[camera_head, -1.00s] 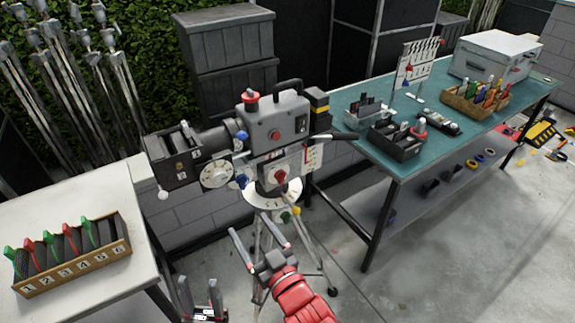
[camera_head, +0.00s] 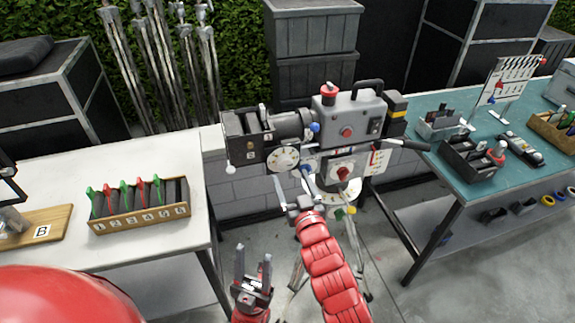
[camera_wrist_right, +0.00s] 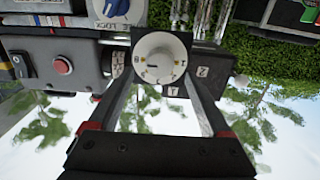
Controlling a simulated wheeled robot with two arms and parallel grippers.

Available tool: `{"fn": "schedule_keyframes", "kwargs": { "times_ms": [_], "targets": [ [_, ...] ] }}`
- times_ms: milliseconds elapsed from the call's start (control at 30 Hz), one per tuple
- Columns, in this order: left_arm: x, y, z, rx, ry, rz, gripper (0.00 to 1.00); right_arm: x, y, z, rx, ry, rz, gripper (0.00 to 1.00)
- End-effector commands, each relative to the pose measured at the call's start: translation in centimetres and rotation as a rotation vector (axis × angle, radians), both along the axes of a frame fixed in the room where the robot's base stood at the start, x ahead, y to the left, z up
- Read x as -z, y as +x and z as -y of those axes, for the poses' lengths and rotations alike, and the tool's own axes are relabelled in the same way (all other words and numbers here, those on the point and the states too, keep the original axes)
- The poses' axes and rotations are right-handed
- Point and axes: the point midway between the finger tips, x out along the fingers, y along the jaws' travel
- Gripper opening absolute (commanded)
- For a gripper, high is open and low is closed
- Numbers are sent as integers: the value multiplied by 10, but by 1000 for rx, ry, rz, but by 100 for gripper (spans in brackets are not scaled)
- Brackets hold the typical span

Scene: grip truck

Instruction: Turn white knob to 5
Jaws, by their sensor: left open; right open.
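The white knob (camera_head: 283,158) is a round dial with dark marks on the left side of the camera rig (camera_head: 345,125), below the matte-box-like dark block. In the right wrist view the white knob (camera_wrist_right: 160,58) shows upside down, its marks too small to read surely. My right gripper (camera_head: 293,182) is open just below the knob; in the wrist view its fingers (camera_wrist_right: 160,82) lie spread, one towards each side of the knob. Contact cannot be told. My left gripper (camera_head: 253,253) is open and empty, lower down over the floor.
A red knob (camera_head: 343,173) sits to the right on the rig, and a blue lock knob (camera_wrist_right: 114,8) shows in the wrist view. A white table (camera_head: 150,255) with a numbered wooden rack (camera_head: 140,220) stands left. A teal workbench (camera_head: 470,187) stands right. Tripod legs stand below the rig.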

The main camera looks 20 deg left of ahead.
Motion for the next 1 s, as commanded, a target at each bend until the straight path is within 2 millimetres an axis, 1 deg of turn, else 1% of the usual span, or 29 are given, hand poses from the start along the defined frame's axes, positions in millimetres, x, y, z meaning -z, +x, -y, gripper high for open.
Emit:
{"fn": "schedule_keyframes", "kwargs": {
  "times_ms": [33, 100, 200, 300, 500, 733, 867, 900, 967, 1000],
  "targets": [
    [-6, 0, 0, 0, 0, 0, 50, -2, 7, -5, 0, -2, -3, 82],
    [-10, 0, 0, 0, 0, 0, 50, -3, 14, -11, -1, -1, -1, 82],
    [-13, 0, 0, 0, 0, 0, 50, -1, 24, -16, 1, -3, -2, 82],
    [-15, 0, 0, 0, 0, 0, 50, -1, 30, -21, 0, -1, 1, 82],
    [-17, 0, 0, 0, 0, 0, 50, 1, 35, -24, 0, -1, 0, 82],
    [-16, 0, 0, 0, 0, 0, 50, 1, 36, -24, 0, -1, 0, 82],
    [-16, 0, 0, 0, 0, 0, 50, 1, 35, -24, 0, -1, 0, 59],
    [-16, 0, 0, 0, 0, 0, 50, 1, 35, -24, 0, -1, 0, 52],
    [-16, 0, 0, 0, 0, 0, 50, 1, 35, -24, 0, -1, 0, 41],
    [-16, 0, 0, 0, 0, 0, 50, 1, 35, -24, 0, -1, 0, 34]
  ]
}}
